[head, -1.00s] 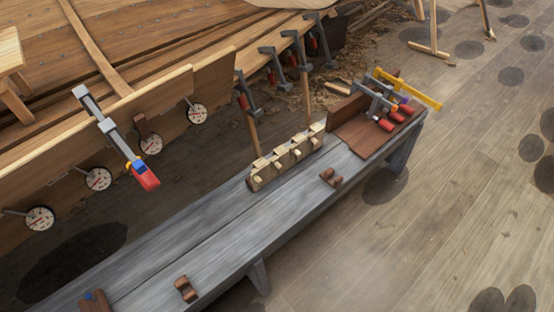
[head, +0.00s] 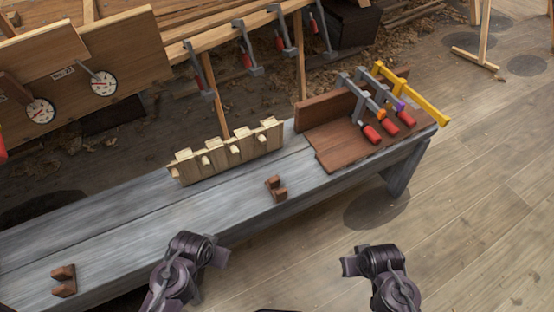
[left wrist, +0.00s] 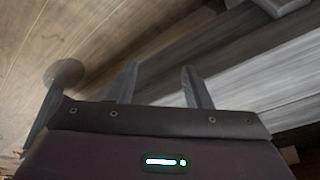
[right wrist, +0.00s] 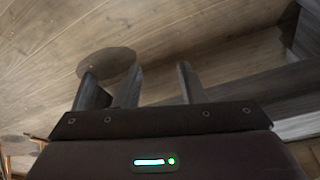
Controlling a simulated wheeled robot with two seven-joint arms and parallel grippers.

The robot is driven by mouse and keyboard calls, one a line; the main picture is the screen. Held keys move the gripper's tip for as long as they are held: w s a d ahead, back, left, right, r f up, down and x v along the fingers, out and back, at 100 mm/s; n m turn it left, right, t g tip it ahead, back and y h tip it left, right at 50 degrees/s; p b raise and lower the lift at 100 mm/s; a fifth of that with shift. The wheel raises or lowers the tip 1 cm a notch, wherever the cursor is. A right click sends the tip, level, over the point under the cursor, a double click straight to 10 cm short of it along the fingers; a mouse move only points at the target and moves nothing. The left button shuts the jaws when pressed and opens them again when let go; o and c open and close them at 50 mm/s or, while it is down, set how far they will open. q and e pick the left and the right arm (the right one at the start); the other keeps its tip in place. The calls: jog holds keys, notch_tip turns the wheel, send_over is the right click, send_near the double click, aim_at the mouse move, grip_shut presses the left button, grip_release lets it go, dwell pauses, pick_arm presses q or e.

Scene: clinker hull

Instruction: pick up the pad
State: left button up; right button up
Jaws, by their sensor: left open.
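Two small brown notched blocks lie on the grey bench and look like pads. One block (head: 277,188) is near the middle of the bench, and the other block (head: 63,281) is at the lower left. I cannot tell which is the task's pad. My left gripper (left wrist: 158,88) is open and empty in the left wrist view, with the bench's grey planks beyond its fingers. My right gripper (right wrist: 158,86) has its fingers apart and empty, with floor and a bench edge beyond. Neither wrist view clearly shows a block. My arms show at the bottom of the head view.
The grey bench (head: 110,225) runs diagonally. A pegged wooden rack (head: 228,152) stands at its back edge. Red-handled clamps and a yellow clamp (head: 415,95) sit at the right end by a brown board (head: 340,152). The hull planks (head: 120,60) stand behind.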

jog(key=w+b+v, duration=0.2)
jog(key=b+v, duration=0.2)
jog(key=v, duration=0.3)
pick_arm(q)
jog(key=w+d+r+n+t+h, duration=0.1)
jog(key=w+r+t, duration=0.2)
jog(key=w+r, duration=0.3)
jog(key=w+d+r+t, duration=0.2)
jog(key=w+r, duration=0.5)
jog(key=r+n+g+y+b, duration=0.1)
jog(key=n+g, duration=0.1)
jog(key=n, duration=0.6)
send_over(174, 175)
jog(key=s, duration=0.3)
jog(key=b+x, duration=0.3)
jog(key=x, duration=0.3)
jog(key=shift+f, duration=0.35)
jog(key=shift+w+a+f+b, duration=0.1)
jog(key=shift+w+f+b, duration=0.15)
jog(key=shift+f+b, duration=0.15)
jog(key=shift+r, duration=0.1)
pick_arm(e)
jog(key=s+a+f+n+y, duration=0.1)
jog(key=s+a+f+n, duration=0.1)
jog(key=s+a+f, duration=0.2)
jog(key=a+f, duration=0.3)
jog(key=f, duration=0.1)
jog(key=shift+t+y, duration=0.3)
jog(key=shift+y, duration=0.1)
jog(key=shift+s+a, duration=0.1)
